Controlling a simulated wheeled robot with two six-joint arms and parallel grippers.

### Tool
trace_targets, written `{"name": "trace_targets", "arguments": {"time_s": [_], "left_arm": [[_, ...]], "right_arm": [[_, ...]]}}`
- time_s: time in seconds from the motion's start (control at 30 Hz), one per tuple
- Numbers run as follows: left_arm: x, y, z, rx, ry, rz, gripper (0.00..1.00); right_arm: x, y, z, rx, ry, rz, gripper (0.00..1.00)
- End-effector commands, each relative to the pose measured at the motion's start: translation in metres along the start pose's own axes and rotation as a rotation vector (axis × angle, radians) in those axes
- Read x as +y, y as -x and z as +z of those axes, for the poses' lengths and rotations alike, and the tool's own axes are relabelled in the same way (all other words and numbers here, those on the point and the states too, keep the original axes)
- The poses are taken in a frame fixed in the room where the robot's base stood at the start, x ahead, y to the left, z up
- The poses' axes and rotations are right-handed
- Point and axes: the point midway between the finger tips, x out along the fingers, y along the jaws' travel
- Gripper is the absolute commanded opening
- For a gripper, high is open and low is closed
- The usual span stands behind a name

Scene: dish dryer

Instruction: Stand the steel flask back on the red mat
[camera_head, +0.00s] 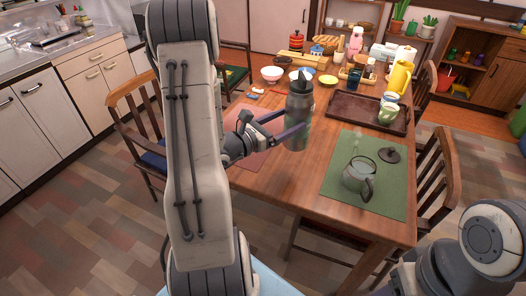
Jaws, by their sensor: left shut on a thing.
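The steel flask (299,112), grey with a dark lid, is in the head view near the middle of the table. My left gripper (292,131) is shut on its body and holds it roughly upright. The red mat (262,155) lies on the table to the left of the flask, partly hidden by my left arm and gripper. The flask shows at the mat's right side; I cannot tell if its base touches the table. My right gripper is out of view; only part of my right arm shows at the lower right.
A green mat (335,187) with a glass jug (360,177) and a dark lid (390,155) lies to the right. Behind are a brown tray (350,108) with cups, bowls, and a yellow pitcher (398,78). Chairs flank the wooden table.

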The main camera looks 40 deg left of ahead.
Motion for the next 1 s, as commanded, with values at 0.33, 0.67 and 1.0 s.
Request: {"name": "trace_targets", "arguments": {"time_s": [0.33, 0.67, 1.0], "left_arm": [[0.073, 0.019, -0.044, -0.002, -0.001, 0.003, 0.0], [0.104, 0.028, -0.065, -0.001, -0.001, -0.001, 0.0], [0.104, 0.028, -0.103, -0.003, -0.002, -0.001, 0.0]], "right_arm": [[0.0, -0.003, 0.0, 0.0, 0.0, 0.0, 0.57], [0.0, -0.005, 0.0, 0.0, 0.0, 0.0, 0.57], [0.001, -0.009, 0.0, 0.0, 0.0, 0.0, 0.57]]}}
